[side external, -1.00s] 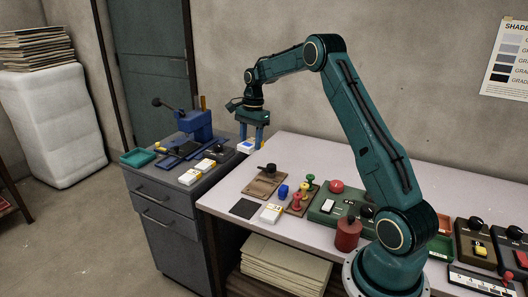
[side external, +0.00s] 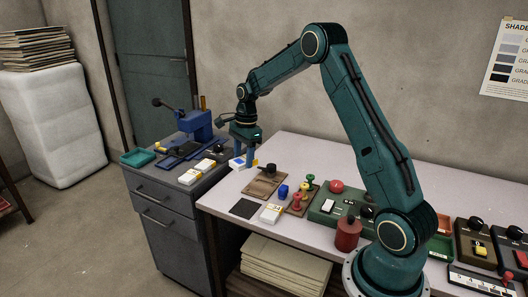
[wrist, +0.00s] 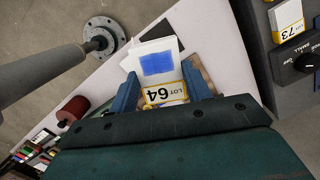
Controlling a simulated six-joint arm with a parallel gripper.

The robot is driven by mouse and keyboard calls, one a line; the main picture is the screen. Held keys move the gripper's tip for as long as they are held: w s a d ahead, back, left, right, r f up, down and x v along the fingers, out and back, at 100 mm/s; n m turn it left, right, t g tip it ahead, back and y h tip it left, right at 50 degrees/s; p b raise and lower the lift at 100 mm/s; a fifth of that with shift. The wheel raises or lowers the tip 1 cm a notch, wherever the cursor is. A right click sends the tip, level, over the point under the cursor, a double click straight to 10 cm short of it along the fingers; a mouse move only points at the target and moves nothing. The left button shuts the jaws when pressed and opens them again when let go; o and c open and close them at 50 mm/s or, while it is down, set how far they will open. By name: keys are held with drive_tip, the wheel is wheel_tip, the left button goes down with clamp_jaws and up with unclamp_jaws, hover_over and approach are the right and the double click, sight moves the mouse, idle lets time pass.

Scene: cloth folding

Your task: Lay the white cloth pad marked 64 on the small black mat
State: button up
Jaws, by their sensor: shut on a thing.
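The white cloth pad marked 64 (wrist: 165,96) has a yellow-edged label and a blue square. My gripper (wrist: 170,92) is shut on its labelled end, with one blue finger on each side. The small black mat (side external: 243,208) lies bare near the table's front left corner, nearer the camera than the pad. In the wrist view a dark patch beyond the pad looks like the mat (wrist: 161,27), partly hidden.
A brown board (side external: 264,187) with a black knob stands close to the pad. Another white pad (side external: 271,213) lies right of the mat, near small coloured pegs. The grey cabinet (side external: 165,205) carries a blue press (side external: 196,125) and more pads.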

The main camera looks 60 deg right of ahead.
sight(245, 208)
wheel_tip(245, 208, down, 17)
drive_tip(key=shift+f, duration=0.2)
idle(0.7)
drive_tip(key=shift+f, duration=0.15)
drive_tip(key=o, duration=1)
drive_tip(key=shift+c, duration=0.2)
wheel_tip(245, 208, up, 12)
drive_tip(key=d, duration=0.1)
drive_tip(key=shift+s+d, duration=0.15)
drive_tip(key=shift+s, duration=0.1)
drive_tip(key=shift+r, duration=0.2)
